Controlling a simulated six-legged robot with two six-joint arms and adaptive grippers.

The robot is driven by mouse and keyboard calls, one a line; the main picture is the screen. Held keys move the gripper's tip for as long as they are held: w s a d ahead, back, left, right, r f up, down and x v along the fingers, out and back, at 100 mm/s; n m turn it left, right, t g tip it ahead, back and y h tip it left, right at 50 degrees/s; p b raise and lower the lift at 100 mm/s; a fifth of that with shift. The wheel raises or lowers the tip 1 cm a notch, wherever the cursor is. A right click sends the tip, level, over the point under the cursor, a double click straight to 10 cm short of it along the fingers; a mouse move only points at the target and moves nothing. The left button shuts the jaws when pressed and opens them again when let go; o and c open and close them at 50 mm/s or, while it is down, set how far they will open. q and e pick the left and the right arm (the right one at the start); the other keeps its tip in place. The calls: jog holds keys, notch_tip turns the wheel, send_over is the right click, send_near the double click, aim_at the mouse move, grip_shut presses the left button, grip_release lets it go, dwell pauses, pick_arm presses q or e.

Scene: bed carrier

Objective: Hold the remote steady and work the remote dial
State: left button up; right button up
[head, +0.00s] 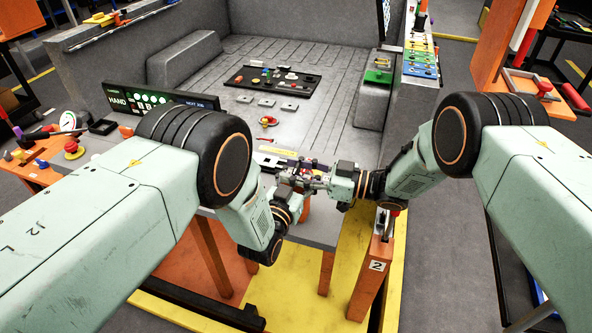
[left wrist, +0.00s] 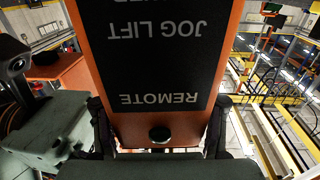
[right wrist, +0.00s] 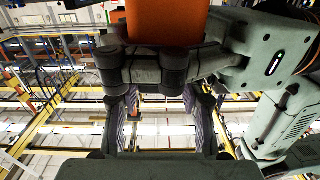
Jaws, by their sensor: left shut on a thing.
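The remote (left wrist: 163,60) is orange with a dark face, and its labels "REMOTE" and "JOG LIFT" read upside down in the left wrist view. A round black knob (left wrist: 160,133) sits on its orange end near my palm. My left gripper (left wrist: 160,108) is shut on the remote, one finger on each side. The remote's orange body also shows at the top of the right wrist view (right wrist: 166,20). My right gripper (right wrist: 162,105) is open, with nothing between its fingertips; dark parts of my left gripper cross just beyond them. In the head view the grippers meet and largely hide the remote.
A grey carrier bed (head: 330,75) lies ahead, with a black tray (head: 272,80) of small parts. A "HAND" panel (head: 150,100) stands at left. An orange post marked 2 (head: 372,275) stands close below my right arm. A red button (head: 268,121) is on the bed.

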jog(key=c, duration=0.5)
jog(key=shift+a+m+t, duration=0.1)
jog(key=shift+m+t, duration=0.2)
jog(key=m+t+h, duration=0.2)
jog(key=m+t, duration=0.1)
jog(key=t, duration=0.1)
jog(key=shift+s+a+r+t, duration=0.1)
jog(key=shift+t, duration=0.2)
jog(key=shift+m+t+h, duration=1)
jog(key=shift+t+h, duration=0.2)
jog(key=o, duration=0.9)
jog(key=shift+g, duration=0.3)
